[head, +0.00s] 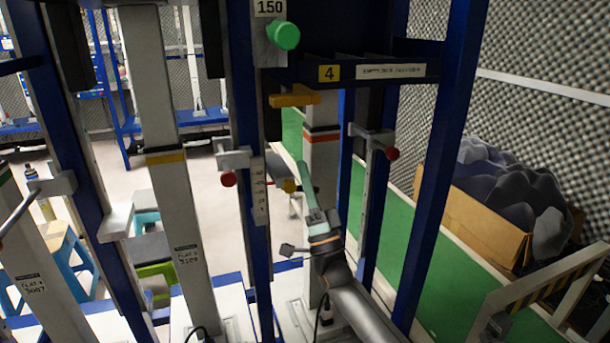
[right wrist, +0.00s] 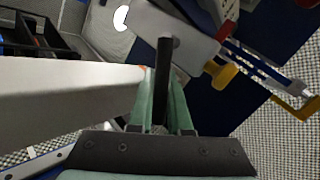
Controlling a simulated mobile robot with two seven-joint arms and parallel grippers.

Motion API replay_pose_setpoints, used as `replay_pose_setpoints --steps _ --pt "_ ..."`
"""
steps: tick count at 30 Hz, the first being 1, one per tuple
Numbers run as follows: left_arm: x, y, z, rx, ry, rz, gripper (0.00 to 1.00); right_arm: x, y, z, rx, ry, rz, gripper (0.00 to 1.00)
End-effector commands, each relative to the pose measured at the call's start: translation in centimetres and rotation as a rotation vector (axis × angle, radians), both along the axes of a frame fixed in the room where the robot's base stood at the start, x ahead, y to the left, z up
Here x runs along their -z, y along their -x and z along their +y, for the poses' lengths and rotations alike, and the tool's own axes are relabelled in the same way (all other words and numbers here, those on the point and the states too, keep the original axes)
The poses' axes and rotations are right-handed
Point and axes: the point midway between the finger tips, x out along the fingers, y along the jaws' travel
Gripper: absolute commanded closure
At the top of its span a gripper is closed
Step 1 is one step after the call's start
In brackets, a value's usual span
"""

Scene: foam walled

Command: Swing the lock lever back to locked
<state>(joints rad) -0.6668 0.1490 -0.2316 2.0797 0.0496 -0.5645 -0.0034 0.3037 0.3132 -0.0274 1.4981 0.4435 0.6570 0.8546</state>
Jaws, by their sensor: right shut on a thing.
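My right gripper (head: 302,168) reaches up from the lower right to the middle of the blue rack in the head view. In the right wrist view its green fingers (right wrist: 160,98) are shut on a dark rod, which I take for the lock lever (right wrist: 165,58). The rod stands out from a light grey plate (right wrist: 172,25) and its lower end is between the fingers. In the head view the gripper hides the rod. A yellow knob (head: 289,186) is close beside the fingers, and a yellow knob also shows in the wrist view (right wrist: 224,77). My left gripper is not in view.
A pale column (head: 322,150) with an orange band stands right behind the gripper. Blue posts (head: 437,160) flank it. Levers with red knobs (head: 228,179) (head: 392,153) stick out on both sides. A yellow bracket (head: 293,96) is above. A cardboard box (head: 480,225) stands at right.

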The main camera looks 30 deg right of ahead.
Motion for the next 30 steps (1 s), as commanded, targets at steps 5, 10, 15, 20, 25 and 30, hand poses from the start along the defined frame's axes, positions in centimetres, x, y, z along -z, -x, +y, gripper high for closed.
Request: replay_pose_setpoints --steps 5,10,15,20,25,30 --pt "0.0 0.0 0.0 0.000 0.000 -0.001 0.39 -0.1 0.0 0.0 0.000 0.000 -0.001 1.00" --pt "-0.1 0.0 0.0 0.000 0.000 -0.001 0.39 -0.1 0.0 0.0 0.005 -0.001 -0.002 1.00" --pt "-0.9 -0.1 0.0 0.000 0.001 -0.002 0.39 -0.3 0.4 0.2 0.085 -0.007 -0.004 1.00" --pt "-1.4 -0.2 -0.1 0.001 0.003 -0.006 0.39 -0.3 0.8 0.5 0.197 -0.006 -0.003 1.00" --pt "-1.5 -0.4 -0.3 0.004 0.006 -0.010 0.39 -0.2 1.1 0.6 0.262 -0.003 -0.003 1.00" --pt "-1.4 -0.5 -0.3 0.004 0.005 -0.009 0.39 -0.1 1.1 0.6 0.269 0.000 -0.003 1.00"
